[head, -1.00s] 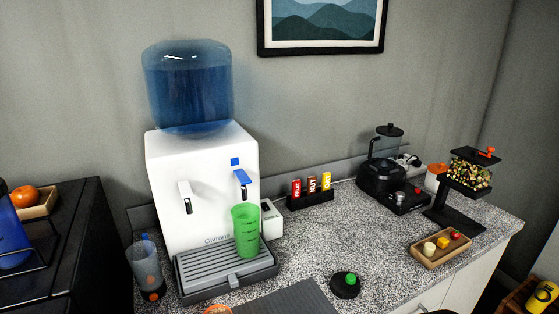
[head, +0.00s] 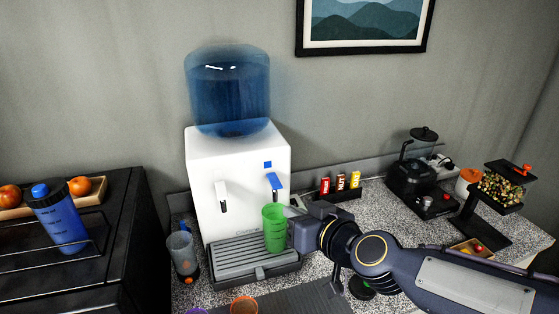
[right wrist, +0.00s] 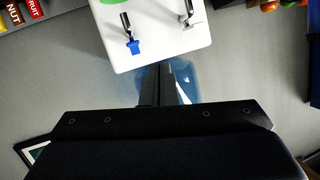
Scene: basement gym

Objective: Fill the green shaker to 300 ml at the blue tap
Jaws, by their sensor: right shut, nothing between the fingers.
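The green shaker (head: 274,229) stands upright on the grey drip tray (head: 225,262) of the white water dispenser (head: 205,155), below the blue tap (head: 274,183). I cannot tell the water level in it. My right gripper (head: 294,213) is shut and empty, close to the right of the shaker in the head view; I cannot tell whether they touch. In the right wrist view the shut fingers (right wrist: 165,85) point toward the dispenser front, with the blue tap (right wrist: 134,45) beyond them and a sliver of green at the top edge. My left gripper is not in view.
A second, pale tap (head: 222,195) is left of the blue one. A clear grey cup (head: 182,257) stands left of the tray. A bar rack (head: 340,190), blender (head: 420,165) and snack dispenser (head: 497,195) are to the right.

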